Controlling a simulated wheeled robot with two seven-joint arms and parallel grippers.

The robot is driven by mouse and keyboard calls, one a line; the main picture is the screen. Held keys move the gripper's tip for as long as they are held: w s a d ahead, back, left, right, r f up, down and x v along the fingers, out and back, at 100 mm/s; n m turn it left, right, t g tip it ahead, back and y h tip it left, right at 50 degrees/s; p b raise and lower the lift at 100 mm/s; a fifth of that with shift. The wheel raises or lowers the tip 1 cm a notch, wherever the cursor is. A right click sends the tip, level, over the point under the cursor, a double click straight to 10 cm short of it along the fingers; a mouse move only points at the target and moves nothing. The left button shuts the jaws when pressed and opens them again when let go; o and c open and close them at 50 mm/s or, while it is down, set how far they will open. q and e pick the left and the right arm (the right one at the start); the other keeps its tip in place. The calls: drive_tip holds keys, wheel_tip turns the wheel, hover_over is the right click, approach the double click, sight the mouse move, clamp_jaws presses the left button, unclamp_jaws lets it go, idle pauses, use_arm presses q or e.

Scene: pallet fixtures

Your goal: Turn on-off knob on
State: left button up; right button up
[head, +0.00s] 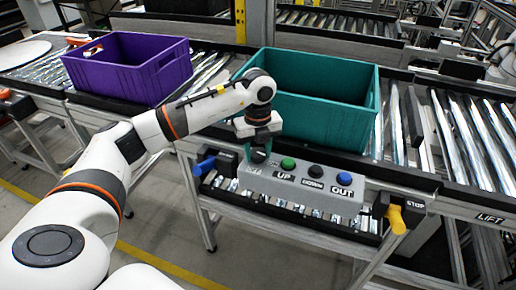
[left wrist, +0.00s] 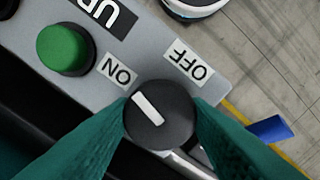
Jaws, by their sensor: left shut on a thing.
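The on-off knob (left wrist: 158,115) is a round black dial with a white mark, on the grey control box (head: 300,190). In the left wrist view its mark slants to the upper left, towards the ON label (left wrist: 120,72) and away from the OFF label (left wrist: 188,68). The knob (head: 259,157) sits at the box's left end in the head view. My left gripper (head: 260,147) has its teal fingers on both sides of the knob, shut on it. My right gripper is not in view.
A green button (head: 288,163), a black button (head: 315,170) and a blue button (head: 345,179) line the box. A blue handle (head: 204,166) and a yellow handle (head: 396,219) flank it. Teal (head: 330,85) and purple (head: 135,70) crates stand on the roller conveyor behind.

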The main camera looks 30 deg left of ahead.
sight(257, 152)
use_arm(q)
drive_tip(key=shift+r+n, duration=0.1)
drive_tip(key=shift+n, duration=1.1)
drive_tip(key=shift+a, duration=0.1)
drive_tip(key=o, duration=1)
drive_tip(key=shift+c, duration=0.2)
wheel_tip(257, 152, up, 12)
drive_tip(key=shift+s, duration=0.1)
